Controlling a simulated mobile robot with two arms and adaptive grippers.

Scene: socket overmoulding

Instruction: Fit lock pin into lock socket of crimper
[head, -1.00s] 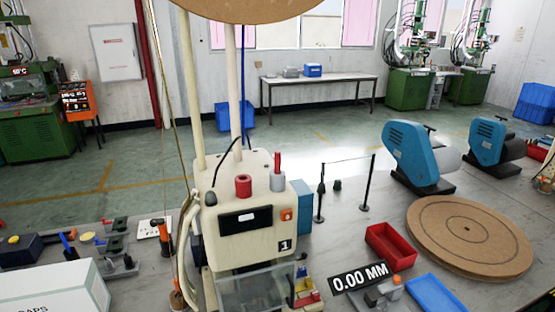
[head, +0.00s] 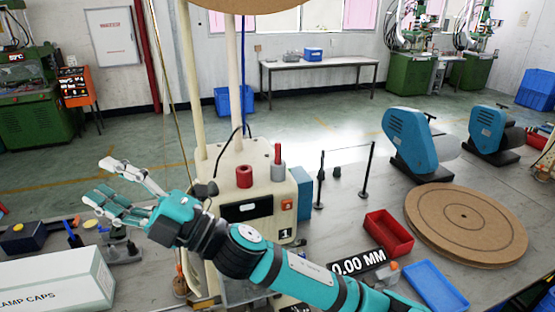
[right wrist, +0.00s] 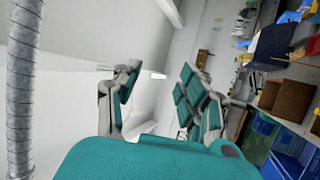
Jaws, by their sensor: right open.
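A beige machine with a "1" label (head: 243,209) stands in the middle of the head view. A short red cylinder (head: 244,177) and a grey cylinder (head: 278,174) with a thin red pin (head: 278,153) upright in it are on its top. I cannot tell for sure which parts are the lock pin and lock socket. My right arm crosses in front of the machine and hides its lower part. My right gripper (head: 107,185) is open and empty, left of the machine and apart from it. Its spread fingers also show in the right wrist view (right wrist: 157,98). My left gripper is not in view.
A white box (head: 50,284) and several small tools lie below and left of my right gripper. A red tray (head: 388,236), a blue tray (head: 437,292), a round brown board (head: 467,222) and blue-and-black machines (head: 418,145) stand right. Posts and a cord rise beside the machine.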

